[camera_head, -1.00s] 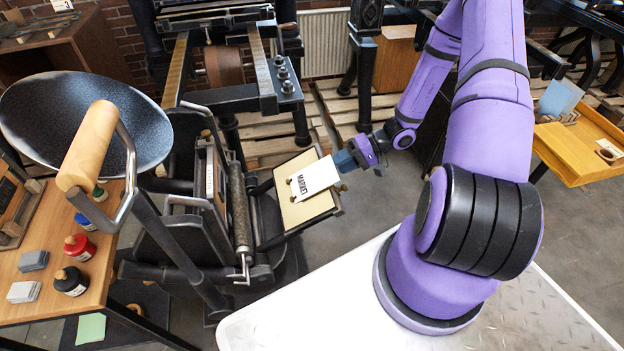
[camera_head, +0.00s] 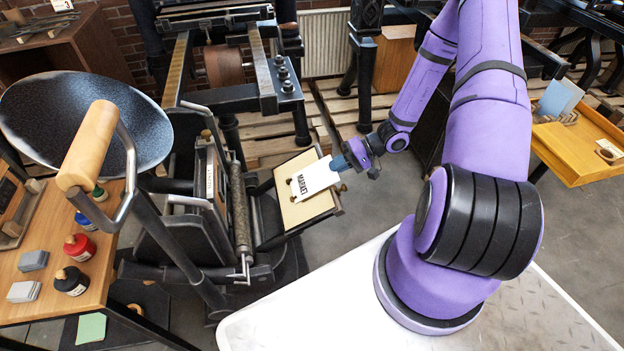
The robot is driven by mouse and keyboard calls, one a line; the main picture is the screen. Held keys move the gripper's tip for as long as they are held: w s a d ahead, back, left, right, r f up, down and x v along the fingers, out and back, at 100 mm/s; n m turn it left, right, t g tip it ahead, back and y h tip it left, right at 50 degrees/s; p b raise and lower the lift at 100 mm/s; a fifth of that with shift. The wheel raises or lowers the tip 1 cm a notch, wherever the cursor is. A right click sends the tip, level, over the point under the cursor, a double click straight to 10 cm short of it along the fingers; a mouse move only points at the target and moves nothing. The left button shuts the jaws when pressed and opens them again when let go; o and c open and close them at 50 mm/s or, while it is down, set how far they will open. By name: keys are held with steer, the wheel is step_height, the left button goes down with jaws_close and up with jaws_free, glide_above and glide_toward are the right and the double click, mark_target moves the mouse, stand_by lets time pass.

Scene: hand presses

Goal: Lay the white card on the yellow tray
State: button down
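The white card (camera_head: 318,177) has dark lettering that reads "MARKET". It lies over the tan platen (camera_head: 310,210) of the black hand press. My gripper (camera_head: 340,163), with blue fingers, is at the card's right edge, its fingertips touching or overlapping that edge. I cannot tell whether the fingers are closed on the card or still apart around it. The yellow tray (camera_head: 560,150) is at the far right, with a blue-grey sheet in a holder at its back and a small light piece at its right.
The press's handle (camera_head: 90,148) and round ink disc (camera_head: 45,115) stand at left. A wooden table (camera_head: 45,270) holds several ink bottles and grey blocks. My white base deck is in front.

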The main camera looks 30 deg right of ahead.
steer(key=shift+d, duration=0.15)
steer(key=shift+v, duration=1.45)
steer(key=shift+s+d+r, duration=0.15)
steer(key=shift+d+r, duration=0.25)
steer(key=shift+r, duration=0.35)
steer(key=shift+s+d+r, duration=0.1)
steer(key=shift+d+r, duration=0.3)
steer(key=shift+r, duration=0.35)
steer(key=shift+s+d+r, duration=0.15)
steer(key=shift+d+r, duration=0.2)
steer(key=shift+r, duration=0.4)
